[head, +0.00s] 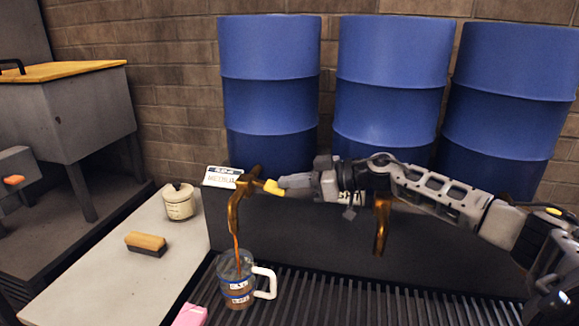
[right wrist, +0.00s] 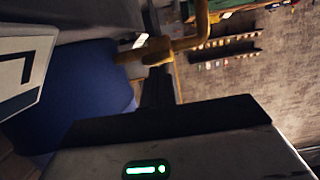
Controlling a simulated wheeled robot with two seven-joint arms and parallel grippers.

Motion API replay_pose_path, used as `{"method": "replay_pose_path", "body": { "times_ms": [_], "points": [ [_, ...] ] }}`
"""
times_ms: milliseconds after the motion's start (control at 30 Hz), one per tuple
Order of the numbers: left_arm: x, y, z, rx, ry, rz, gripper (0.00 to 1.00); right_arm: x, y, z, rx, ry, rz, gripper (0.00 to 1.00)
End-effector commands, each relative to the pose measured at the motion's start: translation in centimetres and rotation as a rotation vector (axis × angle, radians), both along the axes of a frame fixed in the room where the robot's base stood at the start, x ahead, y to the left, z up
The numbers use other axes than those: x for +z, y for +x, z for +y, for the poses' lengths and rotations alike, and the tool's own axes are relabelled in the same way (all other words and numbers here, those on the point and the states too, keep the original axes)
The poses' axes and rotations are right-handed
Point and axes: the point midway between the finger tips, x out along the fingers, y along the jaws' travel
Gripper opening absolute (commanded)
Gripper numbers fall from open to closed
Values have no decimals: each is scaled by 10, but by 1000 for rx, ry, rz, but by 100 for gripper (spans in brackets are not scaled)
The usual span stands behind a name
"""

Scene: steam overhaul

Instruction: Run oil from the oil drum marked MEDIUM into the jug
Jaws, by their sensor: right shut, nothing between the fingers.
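The left blue drum (head: 270,100) has a brass tap (head: 236,205) with a yellow-ended lever (head: 274,187). The card (head: 222,177) beside this tap seems to read MEDIUM, though its letters are small. A thin brown stream of oil (head: 237,245) runs from the spout into the clear jug (head: 250,270). The jug stands upright on the grating below, with brown oil inside and its white handle to the right. My right gripper (head: 284,182) is shut and empty, its tips at the lever's yellow end. The tap also shows in the right wrist view (right wrist: 190,45). My left gripper is out of view.
Two more blue drums (head: 390,90) (head: 510,100) stand to the right. A second brass tap (head: 381,225) hangs behind my right arm. A brush (head: 146,243) and a pale tin (head: 180,203) sit on the left bench (head: 100,285). A pink object (head: 190,316) lies near the jug. The grating (head: 400,305) is clear rightward.

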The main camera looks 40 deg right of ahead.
Motion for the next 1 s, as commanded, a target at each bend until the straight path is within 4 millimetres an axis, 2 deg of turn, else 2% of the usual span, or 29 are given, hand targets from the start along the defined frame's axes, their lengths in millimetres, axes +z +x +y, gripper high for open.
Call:
{"method": "replay_pose_path", "body": {
  "times_ms": [300,1000],
  "points": [
    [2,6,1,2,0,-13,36,-3,0,0,1,-2,5,0],
    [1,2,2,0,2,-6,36,-3,0,0,1,-2,5,0]
  ]
}}
